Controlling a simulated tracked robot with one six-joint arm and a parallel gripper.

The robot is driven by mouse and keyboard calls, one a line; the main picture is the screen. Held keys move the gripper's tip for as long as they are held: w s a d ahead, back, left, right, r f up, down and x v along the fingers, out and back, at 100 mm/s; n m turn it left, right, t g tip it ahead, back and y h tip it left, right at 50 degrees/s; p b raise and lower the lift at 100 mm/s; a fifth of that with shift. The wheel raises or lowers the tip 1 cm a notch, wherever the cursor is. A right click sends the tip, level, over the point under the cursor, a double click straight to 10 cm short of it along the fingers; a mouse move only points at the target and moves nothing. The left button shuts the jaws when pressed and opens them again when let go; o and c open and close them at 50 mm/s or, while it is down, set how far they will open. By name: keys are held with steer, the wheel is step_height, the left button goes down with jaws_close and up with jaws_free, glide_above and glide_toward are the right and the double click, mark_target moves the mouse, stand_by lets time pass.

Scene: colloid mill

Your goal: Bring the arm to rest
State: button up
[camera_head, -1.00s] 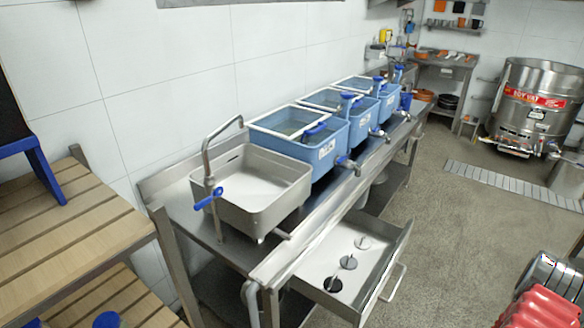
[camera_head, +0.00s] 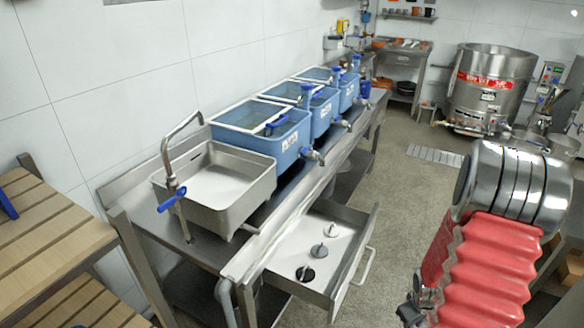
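A red ribbed sleeve (camera_head: 485,268) with shiny metal rings (camera_head: 512,185) above it stands large at the right. It appears to be part of my arm, raised on the right side. A small dark part juts out at its lower left by the bottom edge; I cannot tell what it is. I cannot make out my gripper's fingers in this view, so its opening and anything in it are hidden.
A steel sink (camera_head: 215,185) and three blue basins (camera_head: 262,138) line the bench at the left wall. A drawer (camera_head: 325,265) stands open with three small knobs inside. A steel vat (camera_head: 490,85) stands at the back right. The floor between (camera_head: 398,190) is clear.

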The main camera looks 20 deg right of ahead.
steer(key=s+a+r+t+y, duration=0.1)
steer(key=s+a+r+t, duration=0.1)
steer(key=a+r, duration=1.3)
steer(key=s+a+r+m+t, duration=0.1)
steer(key=s+a+r+t, duration=0.1)
steer(key=a+r, duration=1.4)
step_height(320, 180, up, 7)
steer(key=shift+s+a+f+t+y, duration=0.2)
steer(key=shift+t+y, duration=0.1)
steer(key=shift+y, duration=0.1)
